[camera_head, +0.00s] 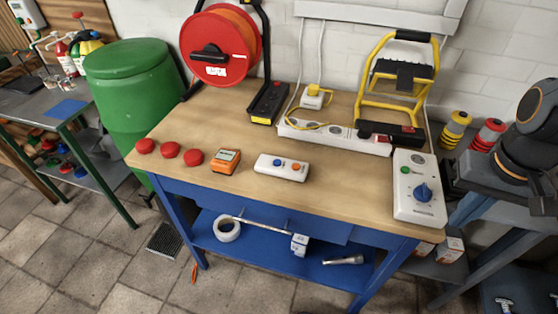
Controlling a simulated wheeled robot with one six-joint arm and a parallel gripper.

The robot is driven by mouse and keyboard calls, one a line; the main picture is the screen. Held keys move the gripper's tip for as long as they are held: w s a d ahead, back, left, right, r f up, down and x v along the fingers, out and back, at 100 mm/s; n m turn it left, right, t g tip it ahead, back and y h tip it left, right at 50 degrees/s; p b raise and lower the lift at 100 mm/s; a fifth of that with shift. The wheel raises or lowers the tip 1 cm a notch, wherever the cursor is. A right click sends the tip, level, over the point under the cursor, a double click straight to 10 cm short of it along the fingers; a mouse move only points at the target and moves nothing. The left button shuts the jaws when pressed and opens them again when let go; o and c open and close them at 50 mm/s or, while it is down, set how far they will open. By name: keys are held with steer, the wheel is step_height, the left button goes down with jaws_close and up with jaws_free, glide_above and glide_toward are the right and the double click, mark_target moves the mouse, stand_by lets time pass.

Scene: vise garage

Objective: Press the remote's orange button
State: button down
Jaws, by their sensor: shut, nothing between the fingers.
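The remote (267,165) is a small white box lying on the wooden top of the workbench, near the middle of its front half. Nothing covers the remote. My gripper's fingers cannot be made out in this view.
Left of the remote lie an orange meter (226,161) and three red caps (169,151). Behind are a white power strip (340,136), a red cable reel (222,75) and a yellow-framed work lamp (402,72). A white control box (419,205) with a blue knob sits at right.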

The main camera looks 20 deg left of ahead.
stand_by(0.3)
steer(key=w+a+n+h+p, duration=0.1)
steer(key=a+n, duration=0.2)
steer(key=w+a+r+n+h+p, duration=0.1)
steer(key=a+n, duration=0.5)
steer(key=shift+w+a+r+h+p, duration=0.15)
steer(key=shift+w+r+h+p, duration=0.15)
steer(key=shift+w+h+p, duration=0.1)
steer(key=w+a+r+n+t+h+p, duration=0.1)
steer(key=w+a+r+n+t+p, duration=0.15)
steer(key=a+n, duration=0.55)
step_height(320, 180, up, 3)
steer(key=n+t+y+p, duration=0.1)
steer(key=n+t, duration=0.4)
steer(key=n, duration=0.1)
glide_above(296, 166)
steer(key=s, duration=0.1)
steer(key=shift+a+f, duration=0.2)
steer(key=shift+a, duration=0.05)
steer(key=shift+f, duration=0.1)
step_height(296, 166, down, 9)
steer(key=b, duration=0.6)
steer(key=shift+f+b, duration=0.25)
steer(key=shift+b, duration=0.3)
